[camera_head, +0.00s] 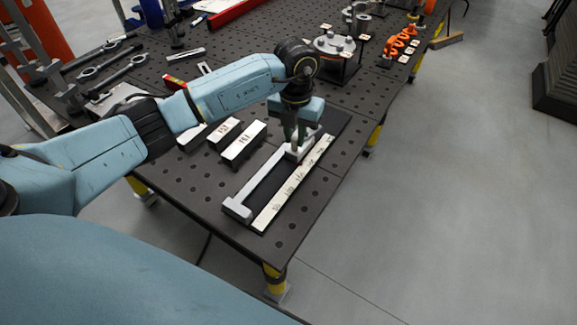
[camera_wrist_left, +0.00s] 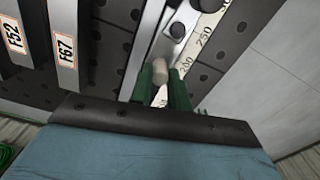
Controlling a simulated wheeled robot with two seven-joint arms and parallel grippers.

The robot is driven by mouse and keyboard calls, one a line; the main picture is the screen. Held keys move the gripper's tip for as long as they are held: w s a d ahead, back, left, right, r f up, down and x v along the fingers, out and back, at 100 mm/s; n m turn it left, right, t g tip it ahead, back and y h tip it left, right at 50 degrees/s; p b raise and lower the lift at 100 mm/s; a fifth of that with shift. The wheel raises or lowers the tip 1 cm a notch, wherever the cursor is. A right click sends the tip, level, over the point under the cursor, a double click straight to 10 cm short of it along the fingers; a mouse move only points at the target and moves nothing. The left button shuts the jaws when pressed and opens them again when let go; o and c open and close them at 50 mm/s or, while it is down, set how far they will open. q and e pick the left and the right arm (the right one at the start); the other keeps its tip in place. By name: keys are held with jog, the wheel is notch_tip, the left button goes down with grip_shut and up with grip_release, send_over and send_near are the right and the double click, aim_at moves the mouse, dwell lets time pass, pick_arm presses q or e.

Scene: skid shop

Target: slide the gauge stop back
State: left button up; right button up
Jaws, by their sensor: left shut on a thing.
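My left gripper (camera_head: 296,138) points down over the gauge on the table. Its green fingers (camera_wrist_left: 168,88) are closed around a pale upright peg (camera_wrist_left: 160,70) in the left wrist view. The gauge stop (camera_head: 299,153) is a small light block under the fingers, at the far part of the gauge, partly hidden by them. The grey rail (camera_head: 262,178) runs from it to a fixed end block (camera_head: 237,209) at the near end. My right gripper is not in view.
Labelled bars (camera_head: 243,143) lie left of the gauge; they also show in the wrist view (camera_wrist_left: 66,48). A round fixture (camera_head: 335,44) and orange parts (camera_head: 401,40) stand farther back. The perforated table (camera_head: 318,195) ends at the right, with open floor beyond.

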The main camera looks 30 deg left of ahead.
pick_arm(q)
jog(key=shift+w+d+b, duration=0.1)
jog(key=shift+w+b, duration=0.75)
jog(key=shift+w, duration=0.35)
jog(key=o, duration=1.1)
jog(key=shift+c, duration=0.2)
jog(key=shift+r, duration=0.1)
notch_tip(320, 180, up, 7)
jog(key=p, duration=0.5)
jog(key=shift+p, duration=0.3)
